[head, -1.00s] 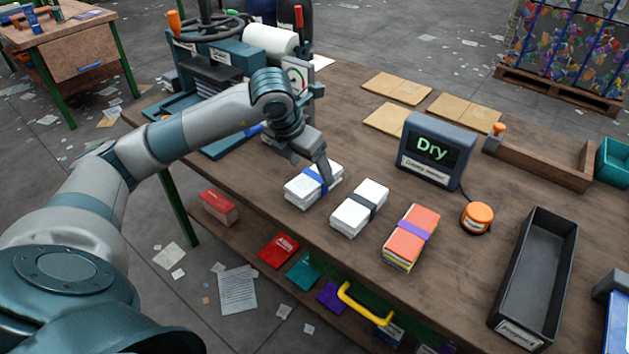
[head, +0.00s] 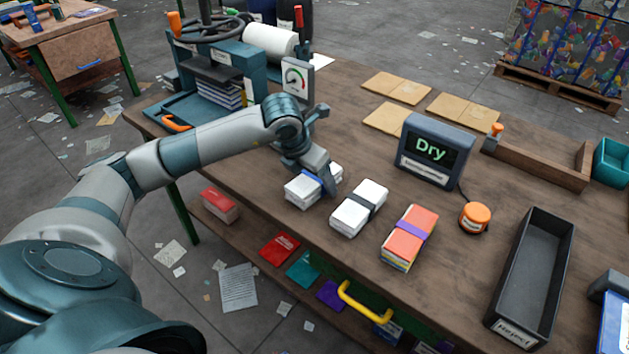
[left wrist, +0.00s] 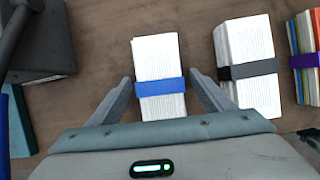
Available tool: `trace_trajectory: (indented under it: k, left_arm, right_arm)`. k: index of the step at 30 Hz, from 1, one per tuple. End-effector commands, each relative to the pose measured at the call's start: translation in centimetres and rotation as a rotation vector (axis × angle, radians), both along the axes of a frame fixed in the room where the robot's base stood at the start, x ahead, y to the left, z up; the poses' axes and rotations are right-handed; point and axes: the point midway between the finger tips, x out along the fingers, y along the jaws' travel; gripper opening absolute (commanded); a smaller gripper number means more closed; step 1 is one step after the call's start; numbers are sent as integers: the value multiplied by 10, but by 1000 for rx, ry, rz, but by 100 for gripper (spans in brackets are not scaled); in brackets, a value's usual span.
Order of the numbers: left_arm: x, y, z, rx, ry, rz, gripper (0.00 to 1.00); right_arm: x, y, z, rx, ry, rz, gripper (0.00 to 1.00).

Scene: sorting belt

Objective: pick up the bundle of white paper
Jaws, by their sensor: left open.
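My right gripper is not in view.
An orange-topped bundle with a purple band (head: 410,237) lies further right. A black "Reject" tray (head: 535,275) is at the right. A teal press (head: 215,75) stands at the back left.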

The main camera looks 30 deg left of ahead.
Motion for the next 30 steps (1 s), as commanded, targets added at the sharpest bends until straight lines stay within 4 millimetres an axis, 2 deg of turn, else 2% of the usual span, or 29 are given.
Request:
trace_trajectory:
  k: [11, 14, 18, 30]
  left_arm:
    - [0, 0, 0, 0, 0, 0, 73]
    - [0, 0, 0, 0, 0, 0, 54]
    - [0, 0, 0, 0, 0, 1, 21]
    - [1, 0, 6, -2, -4, 1, 21]
  right_arm:
    - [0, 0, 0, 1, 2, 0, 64]
    - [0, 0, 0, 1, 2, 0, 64]
    - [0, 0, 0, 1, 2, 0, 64]
    - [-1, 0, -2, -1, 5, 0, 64]
